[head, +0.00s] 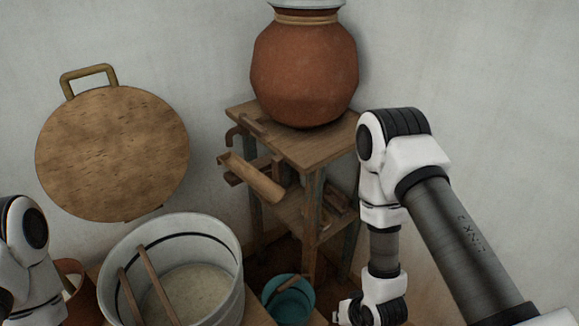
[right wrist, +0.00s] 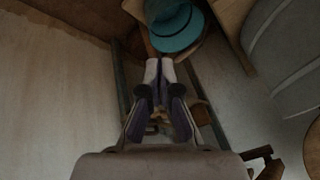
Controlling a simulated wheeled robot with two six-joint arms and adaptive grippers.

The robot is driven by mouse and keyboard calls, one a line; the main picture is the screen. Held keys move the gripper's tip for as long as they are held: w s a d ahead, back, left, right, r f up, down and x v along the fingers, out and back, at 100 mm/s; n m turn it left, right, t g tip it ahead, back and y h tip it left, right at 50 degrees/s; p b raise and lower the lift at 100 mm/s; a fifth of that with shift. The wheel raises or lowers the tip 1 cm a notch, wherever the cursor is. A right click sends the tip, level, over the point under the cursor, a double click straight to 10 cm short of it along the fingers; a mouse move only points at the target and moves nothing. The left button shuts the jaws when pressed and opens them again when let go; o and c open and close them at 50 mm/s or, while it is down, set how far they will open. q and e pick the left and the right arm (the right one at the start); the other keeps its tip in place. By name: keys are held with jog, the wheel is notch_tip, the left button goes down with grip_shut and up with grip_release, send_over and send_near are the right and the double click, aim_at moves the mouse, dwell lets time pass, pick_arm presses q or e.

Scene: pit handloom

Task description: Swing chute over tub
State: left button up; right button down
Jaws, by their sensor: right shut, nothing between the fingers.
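The chute (head: 252,178) is a brown wooden half-round trough on the side of a wooden stand, slanting down to the right. Its lower end is right of the tub's rim, not above the tub. The tub (head: 232,252) is a pale round vessel with a dark band, at the lower left; it also shows at the right edge of the right wrist view (right wrist: 285,40). My right gripper (head: 345,314) is low, right of the teal bowl and below the chute. In the right wrist view its fingers (right wrist: 159,72) are together and empty. My left gripper is out of view.
A large clay pot (head: 305,70) stands on the wooden stand (head: 318,150). A teal bowl (head: 290,302) with a wooden handle sits between tub and gripper; it also shows in the right wrist view (right wrist: 178,28). A round wooden board (head: 112,150) is against the wall. Two sticks lean in the tub.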

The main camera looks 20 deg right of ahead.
jog(key=w+r+m+t+y, duration=0.1)
jog(key=w+r+m+t, duration=0.3)
jog(key=w, duration=0.4)
jog(key=w+r+m+t+y, duration=0.1)
jog(key=w+r+t, duration=0.2)
jog(key=w+r, duration=0.45)
jog(key=w+r+m+t+y+b, duration=0.1)
jog(key=w+r+m+t, duration=0.3)
jog(key=r, duration=0.8)
jog(key=w+t+y, duration=0.1)
jog(key=w, duration=0.1)
jog(key=shift+w+d+r+m, duration=0.15)
jog(key=shift+w+d+m, duration=0.15)
jog(key=shift+m, duration=0.1)
jog(key=shift+w+a+y, duration=0.1)
jog(key=shift+y, duration=0.3)
jog(key=p+x, duration=0.1)
jog(key=x, duration=0.8)
jog(key=shift+w, duration=0.45)
jog(key=shift+s+a, duration=0.1)
